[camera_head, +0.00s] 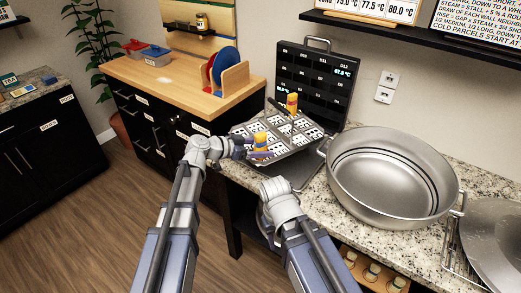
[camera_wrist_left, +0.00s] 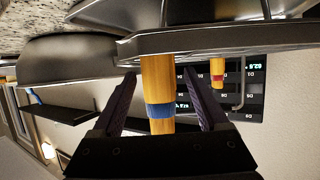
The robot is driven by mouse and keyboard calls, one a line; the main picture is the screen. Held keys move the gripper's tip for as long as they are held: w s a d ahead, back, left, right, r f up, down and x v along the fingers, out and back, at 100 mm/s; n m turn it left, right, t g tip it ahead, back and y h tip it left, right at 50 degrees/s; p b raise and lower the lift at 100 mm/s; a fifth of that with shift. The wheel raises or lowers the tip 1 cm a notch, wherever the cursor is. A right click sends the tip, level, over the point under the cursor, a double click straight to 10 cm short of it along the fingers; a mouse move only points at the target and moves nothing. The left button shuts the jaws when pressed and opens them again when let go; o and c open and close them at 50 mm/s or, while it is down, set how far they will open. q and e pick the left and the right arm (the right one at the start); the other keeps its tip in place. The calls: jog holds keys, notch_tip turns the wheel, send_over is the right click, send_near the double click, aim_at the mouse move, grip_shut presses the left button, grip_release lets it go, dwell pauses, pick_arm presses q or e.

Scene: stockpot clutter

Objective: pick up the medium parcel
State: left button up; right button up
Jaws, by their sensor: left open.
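Several pale square parcels with dark marks (camera_head: 300,124) sit in a sectioned metal tray; I cannot tell which is the medium one. Two yellow-orange handles stand at the tray, a blue-banded one (camera_head: 261,139) at its near left and a red-banded one (camera_head: 292,102) at its far side. My left gripper (camera_head: 256,148) is at the blue-banded handle. In the left wrist view, its open fingers (camera_wrist_left: 158,84) stand either side of the blue-banded handle (camera_wrist_left: 158,72), with gaps visible. The red-banded handle (camera_wrist_left: 217,72) is farther off. My right gripper is not visible.
A large metal pot (camera_head: 392,180) stands right of the tray on the speckled counter. A black panel with displays (camera_head: 318,80) rises behind the tray. A round metal lid (camera_head: 500,240) lies at far right. A wooden rack with red and blue discs (camera_head: 235,76) stands left.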

pick_arm(q)
grip_shut()
dwell(0.5)
